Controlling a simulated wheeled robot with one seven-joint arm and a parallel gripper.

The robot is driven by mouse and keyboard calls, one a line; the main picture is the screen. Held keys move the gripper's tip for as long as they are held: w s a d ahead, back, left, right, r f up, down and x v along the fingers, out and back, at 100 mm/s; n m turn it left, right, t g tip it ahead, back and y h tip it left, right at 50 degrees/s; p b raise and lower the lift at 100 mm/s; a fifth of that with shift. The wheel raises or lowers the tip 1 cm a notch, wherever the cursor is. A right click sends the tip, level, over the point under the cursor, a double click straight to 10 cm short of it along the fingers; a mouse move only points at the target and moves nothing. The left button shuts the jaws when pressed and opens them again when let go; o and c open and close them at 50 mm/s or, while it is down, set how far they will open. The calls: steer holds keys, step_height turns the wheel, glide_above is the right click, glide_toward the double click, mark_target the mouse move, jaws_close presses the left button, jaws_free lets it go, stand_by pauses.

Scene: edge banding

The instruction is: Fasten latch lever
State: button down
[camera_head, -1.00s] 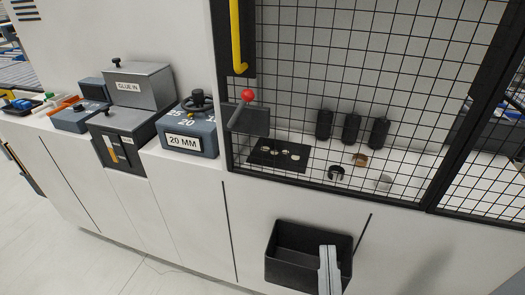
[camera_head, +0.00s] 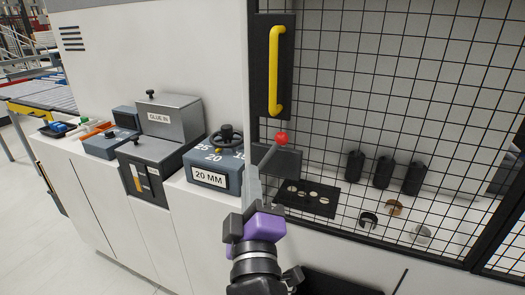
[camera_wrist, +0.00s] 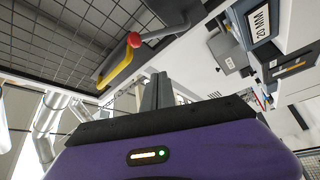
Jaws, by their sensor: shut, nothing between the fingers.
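The latch lever has a red ball knob (camera_head: 282,138) and stands tilted up and to the right beside the mesh door, below the yellow handle (camera_head: 276,70). In the wrist view the red knob (camera_wrist: 134,40) is beyond and slightly left of the fingertips, with a pale rod running from it to the upper right. My gripper (camera_head: 251,172) points upward with its fingers together and empty, in front of the latch area. The fingers also show in the wrist view (camera_wrist: 157,84), apparently apart from the knob.
The mesh door (camera_head: 400,80) fills the right side, with several black cylinders behind it. The blue-grey 20 MM box (camera_head: 208,178) with a handwheel and the GLUE IN box (camera_head: 170,120) stand left on the white counter. A black bin (camera_head: 330,284) is low behind my arm.

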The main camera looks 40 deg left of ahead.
mark_target(273, 151)
stand_by(0.4)
steer(key=w+a+p, duration=0.3)
steer(key=w, duration=0.5)
steer(key=shift+w+r, duration=0.3)
steer(key=shift+w, duration=0.1)
steer(key=shift+f+b, duration=0.2)
steer(key=shift+b, duration=0.55)
